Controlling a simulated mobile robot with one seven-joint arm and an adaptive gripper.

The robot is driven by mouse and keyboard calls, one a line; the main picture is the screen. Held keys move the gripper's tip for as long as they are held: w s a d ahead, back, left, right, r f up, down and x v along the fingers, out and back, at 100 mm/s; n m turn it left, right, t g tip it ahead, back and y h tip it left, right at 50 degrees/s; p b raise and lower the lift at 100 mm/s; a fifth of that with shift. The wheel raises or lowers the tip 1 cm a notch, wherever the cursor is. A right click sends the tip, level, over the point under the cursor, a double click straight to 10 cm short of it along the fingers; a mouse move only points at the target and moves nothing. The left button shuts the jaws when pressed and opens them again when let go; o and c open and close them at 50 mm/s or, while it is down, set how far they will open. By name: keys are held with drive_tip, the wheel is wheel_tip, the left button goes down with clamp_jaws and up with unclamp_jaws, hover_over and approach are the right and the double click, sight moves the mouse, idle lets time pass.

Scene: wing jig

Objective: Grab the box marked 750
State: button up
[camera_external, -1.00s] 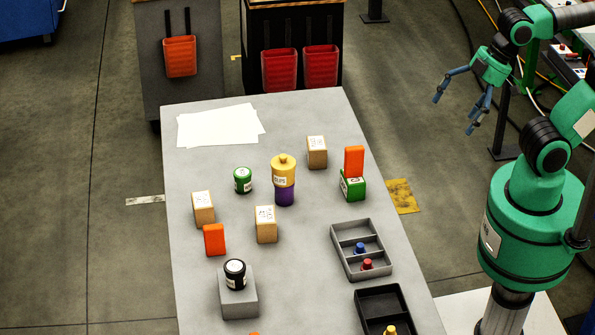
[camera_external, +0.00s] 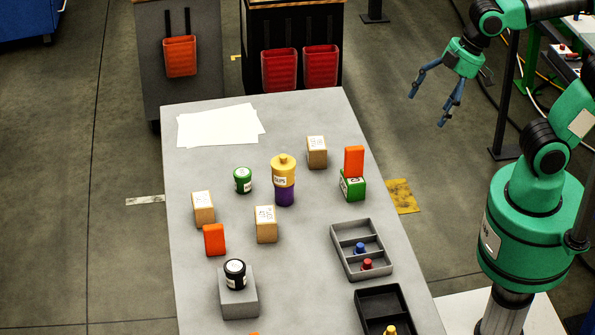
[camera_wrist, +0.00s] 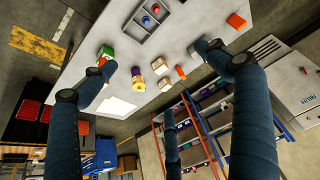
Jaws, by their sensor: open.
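Three small light-brown boxes with white labels stand on the grey table: a back box (camera_external: 317,153), a left box (camera_external: 203,210) and a middle box (camera_external: 266,225). Their label marks are too small to read surely, so I cannot tell which is 750. Brown boxes also show small in the wrist view, two of them near an orange block (camera_wrist: 180,72). My gripper (camera_external: 428,110) is open and empty, in the air right of the table's far end, well away from all three boxes. Its blue fingers spread wide in the wrist view (camera_wrist: 155,57).
A yellow-and-purple container (camera_external: 284,180) stands between the boxes. Near them are a green jar (camera_external: 243,180), orange block (camera_external: 214,240), green box (camera_external: 352,187) with an orange block on top, and black jar (camera_external: 235,273) on a grey block. A divided tray (camera_external: 375,272) lies at right.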

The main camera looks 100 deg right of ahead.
drive_tip(key=w+d+f+g, duration=0.2)
drive_tip(key=w+d+f, duration=0.1)
drive_tip(key=w+d, duration=0.8)
drive_tip(key=g+b, duration=0.3)
drive_tip(key=b, duration=0.1)
hover_over(316, 143)
wheel_tip(316, 143, down, 29)
drive_tip(key=shift+s+f+m+y+p, duration=0.1)
drive_tip(key=shift+f+m+y+p, duration=0.05)
drive_tip(key=shift+m+y+p, duration=0.2)
drive_tip(key=shift+f+b, duration=0.9)
drive_tip(key=shift+f, duration=3.4)
drive_tip(key=shift+f, duration=0.15)
